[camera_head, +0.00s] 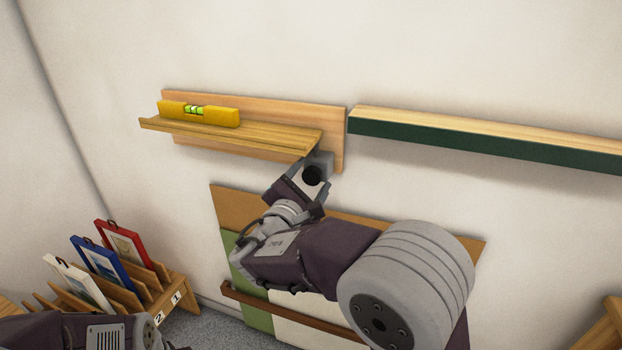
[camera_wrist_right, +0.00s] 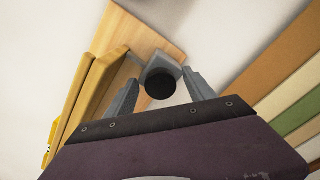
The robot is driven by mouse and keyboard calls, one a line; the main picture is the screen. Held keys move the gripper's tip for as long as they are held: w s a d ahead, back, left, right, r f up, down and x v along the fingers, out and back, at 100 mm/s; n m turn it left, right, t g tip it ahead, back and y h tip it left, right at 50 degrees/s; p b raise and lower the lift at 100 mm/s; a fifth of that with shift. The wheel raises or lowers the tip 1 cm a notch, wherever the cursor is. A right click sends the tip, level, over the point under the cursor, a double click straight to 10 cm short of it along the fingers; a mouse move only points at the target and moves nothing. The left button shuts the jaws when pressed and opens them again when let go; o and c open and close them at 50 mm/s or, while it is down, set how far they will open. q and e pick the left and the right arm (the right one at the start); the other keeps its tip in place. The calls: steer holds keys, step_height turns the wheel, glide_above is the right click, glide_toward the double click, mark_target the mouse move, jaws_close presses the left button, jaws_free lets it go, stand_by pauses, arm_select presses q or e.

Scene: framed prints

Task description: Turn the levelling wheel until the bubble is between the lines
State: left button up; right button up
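A yellow spirit level (camera_head: 220,117) lies on the wooden ledge (camera_head: 270,135) on the wall. Its green vial (camera_head: 194,111) shows dark lines, but the bubble is too small to place. The ledge slopes down to the right in the picture. In the right wrist view, the dark round wheel (camera_wrist_right: 160,85) sits on a grey mount at the ledge's end. My right gripper (camera_wrist_right: 161,93) is open, one finger on each side of the wheel, with gaps visible. In the head view, my right gripper (camera_head: 312,168) partly hides this end. My left gripper is out of view.
A long green-fronted shelf (camera_head: 480,141) is on the wall to the right. Below my right arm hangs a board with coloured strips (camera_head: 232,210). A wooden rack (camera_head: 175,290) at lower left holds red, blue and white framed prints. The wall above the ledge is clear.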

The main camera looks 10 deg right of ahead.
steer(key=v, duration=0.9)
steer(key=shift+p, duration=0.45)
